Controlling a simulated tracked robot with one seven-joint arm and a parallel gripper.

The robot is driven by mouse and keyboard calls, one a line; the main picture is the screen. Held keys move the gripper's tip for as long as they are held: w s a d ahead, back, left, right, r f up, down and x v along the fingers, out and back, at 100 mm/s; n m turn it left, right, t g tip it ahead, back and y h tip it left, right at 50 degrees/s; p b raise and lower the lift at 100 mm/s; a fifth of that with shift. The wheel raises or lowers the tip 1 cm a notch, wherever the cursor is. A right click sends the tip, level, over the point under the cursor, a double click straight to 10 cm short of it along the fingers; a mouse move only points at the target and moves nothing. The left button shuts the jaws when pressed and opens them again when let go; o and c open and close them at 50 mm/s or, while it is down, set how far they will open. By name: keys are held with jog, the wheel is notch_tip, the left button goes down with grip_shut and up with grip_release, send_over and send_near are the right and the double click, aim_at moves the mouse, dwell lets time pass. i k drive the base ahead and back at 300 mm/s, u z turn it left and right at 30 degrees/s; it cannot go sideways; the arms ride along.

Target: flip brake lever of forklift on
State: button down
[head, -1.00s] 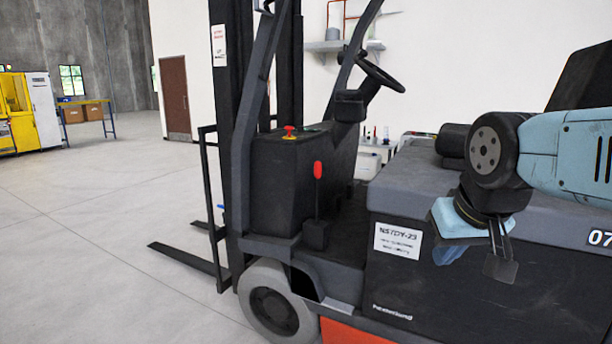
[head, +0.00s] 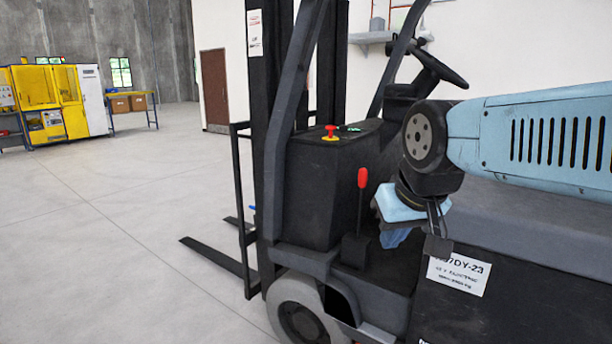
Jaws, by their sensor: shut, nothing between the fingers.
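The brake lever (head: 362,190) of the forklift stands nearly upright on a small black base beside the dark console. It has a red grip and a black shaft, and nothing covers it. My gripper (head: 438,246) hangs from my blue arm to the right of the lever and lower than its red grip. Its thin dark fingers are shut and empty, pointing down in front of the forklift's body (head: 480,310). I see a gap in the picture between gripper and lever; how far apart they are in depth I cannot tell.
A red button (head: 330,130) on a yellow base tops the console (head: 318,190). The steering wheel (head: 440,68) and dark frame posts (head: 290,110) stand around the cab. The forks (head: 215,262) lie low at left. The grey floor at left is clear.

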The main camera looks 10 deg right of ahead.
aim_at(362, 175)
jog(key=i, duration=1)
jog(key=z, duration=0.35)
